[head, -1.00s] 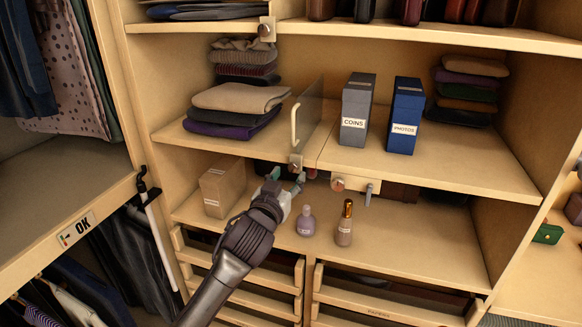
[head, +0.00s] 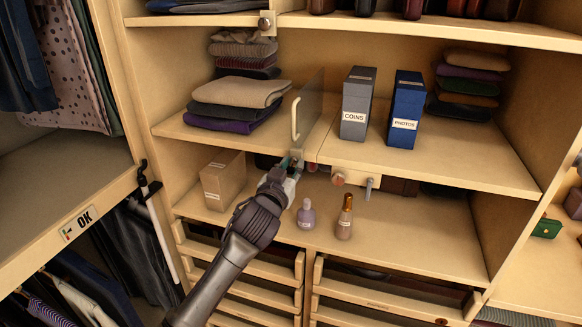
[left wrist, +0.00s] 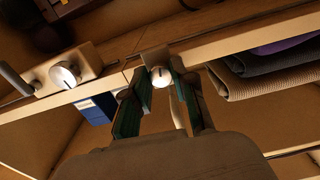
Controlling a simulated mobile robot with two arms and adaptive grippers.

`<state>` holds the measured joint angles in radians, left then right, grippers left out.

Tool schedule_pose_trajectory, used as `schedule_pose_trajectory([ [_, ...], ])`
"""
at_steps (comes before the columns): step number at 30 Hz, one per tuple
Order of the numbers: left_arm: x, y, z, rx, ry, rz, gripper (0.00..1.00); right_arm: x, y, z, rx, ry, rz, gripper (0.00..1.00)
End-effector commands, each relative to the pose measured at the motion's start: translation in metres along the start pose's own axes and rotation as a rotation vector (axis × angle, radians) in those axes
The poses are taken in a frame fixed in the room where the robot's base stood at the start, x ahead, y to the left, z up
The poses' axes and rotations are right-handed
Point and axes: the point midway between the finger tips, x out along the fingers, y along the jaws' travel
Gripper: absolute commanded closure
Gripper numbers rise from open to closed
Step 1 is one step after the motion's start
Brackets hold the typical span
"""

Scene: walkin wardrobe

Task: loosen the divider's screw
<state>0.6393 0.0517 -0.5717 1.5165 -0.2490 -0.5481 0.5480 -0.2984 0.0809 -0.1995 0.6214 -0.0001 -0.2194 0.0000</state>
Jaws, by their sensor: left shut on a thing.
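The divider (head: 313,103) is an upright see-through panel with a pale handle, standing on the middle shelf. Its screw, a round silver knob with a dark slot (left wrist: 160,77), sits on a small bracket at the shelf's front edge. My left gripper (head: 294,163) reaches up to it from below. In the left wrist view its green-padded fingers (left wrist: 160,88) are on both sides of the knob and shut on it. In the head view the fingers mostly hide the knob. My right gripper is not in view.
A second knob on a wooden block with a metal peg (head: 355,181) is close to the right. Folded clothes (head: 234,100) lie left of the divider; the coins box (head: 356,105) and photos box (head: 405,110) stand right. Below are a cardboard box (head: 222,180) and two bottles (head: 306,214).

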Motion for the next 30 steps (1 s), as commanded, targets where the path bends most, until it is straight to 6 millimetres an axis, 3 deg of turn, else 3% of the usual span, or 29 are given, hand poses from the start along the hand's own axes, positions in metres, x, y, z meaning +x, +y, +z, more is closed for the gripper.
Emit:
schedule_pose_trajectory([
  [10,0.0,0.001,0.0008,-0.261,-0.001,0.0,1.0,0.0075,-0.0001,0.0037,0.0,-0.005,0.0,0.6],
  [19,0.0,0.0006,0.0002,-0.276,0.0,0.0,1.0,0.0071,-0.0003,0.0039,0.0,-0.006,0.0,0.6],
  [20,0.0001,0.0006,0.0002,-0.276,-0.001,0.0,0.71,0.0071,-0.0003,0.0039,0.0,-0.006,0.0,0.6],
  [24,0.0001,0.0004,0.0001,-0.275,0.0,0.0,0.49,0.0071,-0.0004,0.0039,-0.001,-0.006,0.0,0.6],
  [30,0.0001,0.0004,0.0,-0.275,0.0,0.0,0.49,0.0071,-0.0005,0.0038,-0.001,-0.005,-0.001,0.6],
])
